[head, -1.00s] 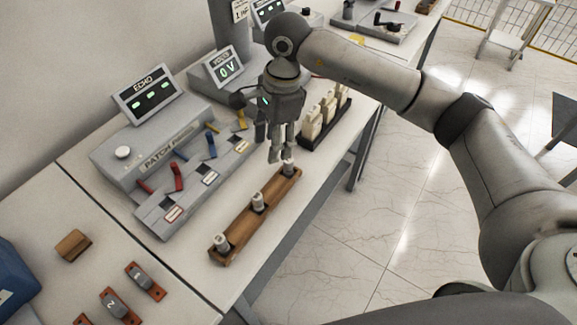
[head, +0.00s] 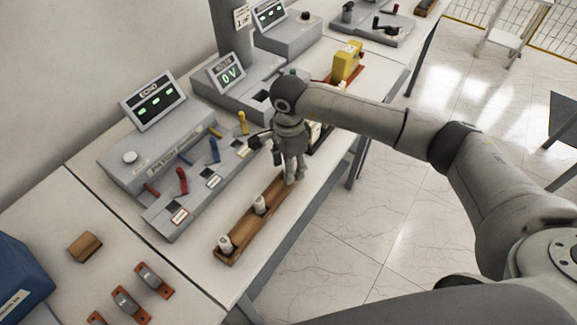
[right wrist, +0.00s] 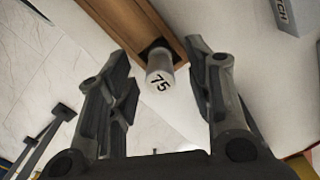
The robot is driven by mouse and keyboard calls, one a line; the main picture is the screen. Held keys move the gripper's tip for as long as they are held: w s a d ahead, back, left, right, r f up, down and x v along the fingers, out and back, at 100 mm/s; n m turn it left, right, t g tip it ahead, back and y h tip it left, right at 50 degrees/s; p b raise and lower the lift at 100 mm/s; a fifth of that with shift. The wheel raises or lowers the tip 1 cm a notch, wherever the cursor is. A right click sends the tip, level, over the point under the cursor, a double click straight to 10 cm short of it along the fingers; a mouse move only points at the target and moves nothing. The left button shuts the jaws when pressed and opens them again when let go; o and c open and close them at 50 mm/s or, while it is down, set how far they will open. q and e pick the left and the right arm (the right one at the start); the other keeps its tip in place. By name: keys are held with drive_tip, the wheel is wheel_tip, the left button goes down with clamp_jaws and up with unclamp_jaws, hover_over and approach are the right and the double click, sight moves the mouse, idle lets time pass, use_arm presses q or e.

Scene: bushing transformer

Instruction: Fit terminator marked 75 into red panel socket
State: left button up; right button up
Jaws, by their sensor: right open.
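The terminator marked 75 (right wrist: 160,75) is a pale cylinder standing in the end slot of the wooden rack, in the right wrist view. My right gripper (right wrist: 168,95) is open, with its fingers on either side of the terminator and a gap on each side. In the head view my right gripper (head: 291,178) hides that terminator at the rack's far end. The wooden rack (head: 241,229) holds two more pale terminators, one near the middle (head: 259,205) and one at the near end (head: 225,245). My left gripper is out of view.
The ECHO display box (head: 152,102) and the 0 V meter (head: 227,73) stand behind the panel. A yellow block (head: 347,60) stands farther back. Orange brackets (head: 127,303) and a wooden block (head: 85,247) lie at the near left. The bench strip between panel and rack is clear.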

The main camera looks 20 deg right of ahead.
drive_tip(key=shift+f, duration=0.4)
drive_tip(key=shift+c, duration=0.4)
clamp_jaws()
drive_tip(key=shift+r, duration=0.1)
